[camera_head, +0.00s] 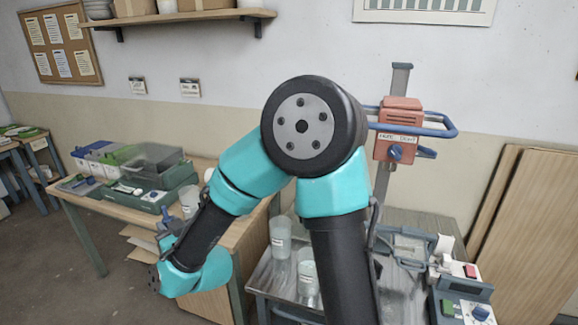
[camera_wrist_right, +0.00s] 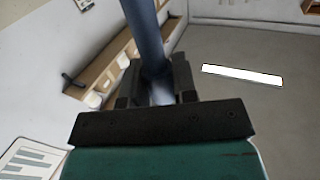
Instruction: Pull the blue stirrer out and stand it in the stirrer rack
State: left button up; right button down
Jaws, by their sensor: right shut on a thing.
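My right gripper (camera_wrist_right: 156,84) is shut on a dark blue shaft, the blue stirrer (camera_wrist_right: 143,30), in the right wrist view. The shaft runs up out of the picture from between the fingers, so its far end is hidden. In the head view my right arm bends over the middle, and the gripper (camera_head: 166,238) is small at the lower left, in front of the left table. Part of it is hidden by my own wrist. I cannot pick out the stirrer rack with certainty. My left gripper is not in view.
A wooden table (camera_head: 128,217) at left carries a green case (camera_head: 150,200) and boxes. Clear beakers (camera_head: 280,236) stand right of it, partly behind my arm. A red machine (camera_head: 400,118) with blue bars stands behind. A control box (camera_head: 462,312) is at the lower right.

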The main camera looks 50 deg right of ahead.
jog(key=w+d+f+m+g+h, duration=0.1)
jog(key=w+d+m+h, duration=0.4)
jog(key=d, duration=0.7)
jog(key=w+d+f+g+h, duration=0.1)
jog(key=w+d+f+h, duration=0.15)
jog(key=w+d, duration=0.65)
jog(key=s+d+f+m+g+h, duration=0.1)
jog(key=s+d+m+g+h, duration=0.1)
jog(key=d, duration=1.4)
jog(key=s+d+f+m+g+h, duration=0.1)
jog(key=s+d+m+g+h, duration=0.1)
jog(key=d, duration=1.4)
jog(key=shift+s+d+f+m+h, duration=0.4)
jog(key=shift+s+h, duration=0.25)
jog(key=shift+h, duration=0.4)
jog(key=shift+f, duration=0.1)
